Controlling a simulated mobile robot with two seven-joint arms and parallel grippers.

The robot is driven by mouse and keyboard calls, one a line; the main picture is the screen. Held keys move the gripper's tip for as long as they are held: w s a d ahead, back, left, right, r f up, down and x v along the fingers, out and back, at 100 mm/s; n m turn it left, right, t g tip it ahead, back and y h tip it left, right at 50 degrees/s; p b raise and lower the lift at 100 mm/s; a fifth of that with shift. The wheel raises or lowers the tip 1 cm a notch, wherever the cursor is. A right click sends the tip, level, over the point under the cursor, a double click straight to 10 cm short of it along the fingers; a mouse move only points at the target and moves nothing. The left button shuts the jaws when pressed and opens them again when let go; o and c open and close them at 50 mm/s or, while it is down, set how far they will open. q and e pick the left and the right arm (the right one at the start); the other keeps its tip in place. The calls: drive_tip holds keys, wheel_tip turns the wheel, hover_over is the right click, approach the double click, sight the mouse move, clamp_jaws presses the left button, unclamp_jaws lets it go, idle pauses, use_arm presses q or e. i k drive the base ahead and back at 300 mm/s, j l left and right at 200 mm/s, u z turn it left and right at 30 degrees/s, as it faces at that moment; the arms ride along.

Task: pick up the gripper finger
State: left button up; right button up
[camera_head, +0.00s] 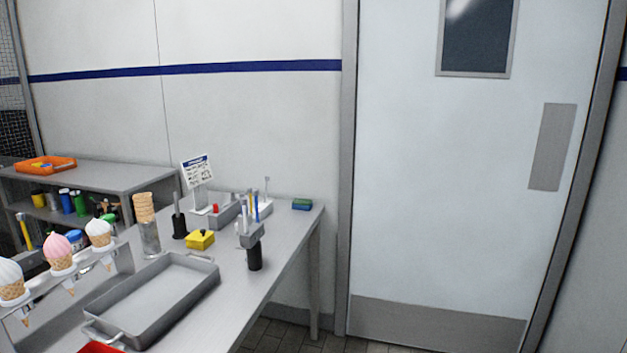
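A grey block with pale upright prongs (251,236) sits on top of a black cylinder (254,257) near the right edge of the metal table. It looks like a small gripper with fingers, but it is too small to be sure which part is the gripper finger. Neither of my grippers shows in the head view.
The metal table (232,286) also bears a grey tray (205,297), stacked cones (145,208), a yellow box (200,240), a grey bin (224,216), a sign (197,171) and a blue-green sponge (302,204). Ice cream cones (60,254) stand in a left rack. A closed door (440,180) is at right.

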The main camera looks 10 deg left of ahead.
sight(244, 200)
drive_tip(key=i+l+z, duration=0.55)
drive_tip(key=z, duration=0.25)
drive_tip(key=i+u, duration=0.7)
drive_tip(key=i+l+u, duration=0.15)
drive_tip(key=i+u, duration=0.4)
drive_tip(key=u, duration=0.2)
drive_tip(key=i+u, duration=0.25)
drive_tip(key=u, duration=0.25)
drive_tip(key=i+l+u, duration=0.2)
drive_tip(key=u, duration=0.25)
drive_tip(key=i+l+u, duration=0.2)
drive_tip(key=u, duration=0.3)
drive_tip(key=i+l+u, duration=0.1)
drive_tip(key=l+u, duration=0.35)
drive_tip(key=i+l+u, duration=0.2)
drive_tip(key=l+u, duration=0.2)
drive_tip(key=j, duration=0.2)
